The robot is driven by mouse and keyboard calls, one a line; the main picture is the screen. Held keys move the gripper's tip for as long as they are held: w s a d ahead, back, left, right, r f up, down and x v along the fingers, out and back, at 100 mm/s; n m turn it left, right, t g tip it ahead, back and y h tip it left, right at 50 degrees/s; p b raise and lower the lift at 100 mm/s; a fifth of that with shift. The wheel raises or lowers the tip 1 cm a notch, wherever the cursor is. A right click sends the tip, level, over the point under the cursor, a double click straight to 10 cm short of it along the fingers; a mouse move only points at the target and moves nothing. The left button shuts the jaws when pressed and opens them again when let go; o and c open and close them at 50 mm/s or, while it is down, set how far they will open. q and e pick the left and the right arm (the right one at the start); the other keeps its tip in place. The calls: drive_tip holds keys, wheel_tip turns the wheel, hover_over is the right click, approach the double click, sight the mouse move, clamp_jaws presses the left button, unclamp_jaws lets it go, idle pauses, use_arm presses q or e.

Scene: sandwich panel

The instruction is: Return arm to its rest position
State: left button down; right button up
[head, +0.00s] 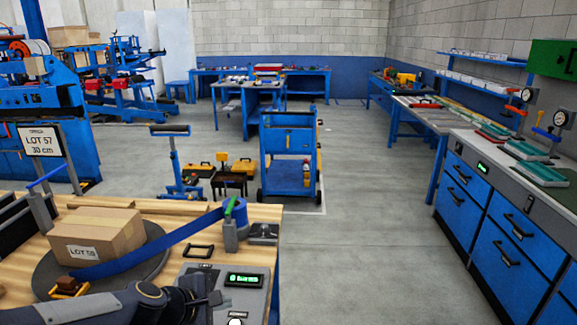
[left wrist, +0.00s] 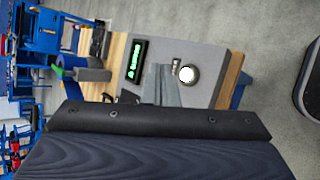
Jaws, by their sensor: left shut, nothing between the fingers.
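My left arm comes in from the lower left of the head view, low over the front of the wooden workbench (head: 262,212). My left gripper (head: 215,298) is shut and empty, in front of the grey control panel (head: 254,298) with a green-lit display. In the left wrist view the shut fingers (left wrist: 160,82) show against that panel (left wrist: 207,62), near its round white button (left wrist: 187,75). A cardboard box (head: 98,238) labelled LOT sits on a dark round plate (head: 150,262) left of the gripper. My right gripper is not in view.
A blue strap (head: 150,245) runs from the box's foot to a blue roll (head: 235,212) on a grey stand. A black-handled piece (head: 200,251) lies between plate and panel. Open floor (head: 370,240) lies right of the bench, with blue drawer cabinets (head: 505,245) beyond.

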use_arm(q)
drive_tip(key=s+a+r+m+g, duration=0.1)
drive_tip(key=s+a+m, duration=0.1)
drive_tip(key=s+m, duration=0.6)
drive_tip(key=s+a+m+g+y, duration=0.1)
drive_tip(key=s+a+m, duration=0.2)
drive_tip(key=s+m, duration=0.5)
drive_tip(key=s, duration=0.7)
drive_tip(key=shift+s+r+g+y, duration=0.2)
drive_tip(key=shift+r+g+y, duration=0.1)
drive_tip(key=shift+r, duration=0.1)
